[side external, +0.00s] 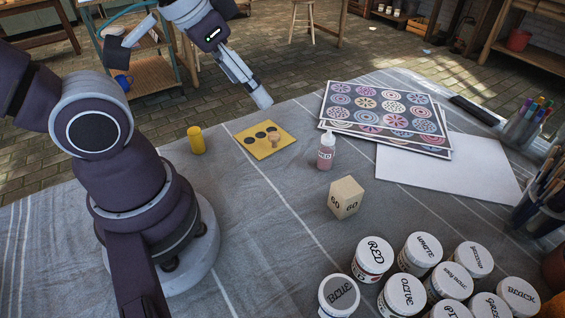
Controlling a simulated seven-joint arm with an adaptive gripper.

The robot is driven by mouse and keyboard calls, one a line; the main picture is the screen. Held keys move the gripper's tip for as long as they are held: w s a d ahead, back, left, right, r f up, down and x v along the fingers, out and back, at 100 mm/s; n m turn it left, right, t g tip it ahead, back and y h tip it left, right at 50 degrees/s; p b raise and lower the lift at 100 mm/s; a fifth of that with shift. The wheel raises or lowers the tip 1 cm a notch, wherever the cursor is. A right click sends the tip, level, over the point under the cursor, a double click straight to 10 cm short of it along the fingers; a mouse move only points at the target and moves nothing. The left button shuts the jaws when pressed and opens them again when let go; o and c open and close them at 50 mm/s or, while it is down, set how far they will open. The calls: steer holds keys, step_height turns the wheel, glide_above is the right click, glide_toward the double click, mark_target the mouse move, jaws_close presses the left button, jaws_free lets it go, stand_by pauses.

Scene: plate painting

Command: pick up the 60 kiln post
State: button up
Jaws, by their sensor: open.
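The 60 kiln post (345,196) is a beige block marked "60" on two side faces. It stands upright on the grey striped cloth, right of the picture's middle. My gripper (262,99) is open and above the table near its far edge, up and to the left of the post. It is well apart from the post, and I see nothing held in it.
A pink bottle (326,152) stands just behind the post. Several lidded paint jars (373,258) crowd the front right. Pattern sheets (385,107) and white paper (450,172) lie behind.

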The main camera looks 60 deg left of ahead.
steer(key=m+g+h, duration=0.2)
steer(key=m+g, duration=0.4)
steer(key=m, duration=1.3)
glide_above(346, 199)
steer(key=w+a, duration=0.2)
steer(key=a, duration=0.1)
step_height(346, 199, down, 11)
steer(key=shift+w+r, duration=0.1)
steer(key=shift+w, duration=0.05)
steer(key=f, duration=0.3)
steer(key=d+f, duration=0.1)
steer(key=f, duration=0.5)
steer(key=shift+s+d+f, duration=0.2)
steer(key=shift+d+f, duration=0.1)
steer(key=shift+f, duration=0.05)
steer(key=shift+c, duration=0.3)
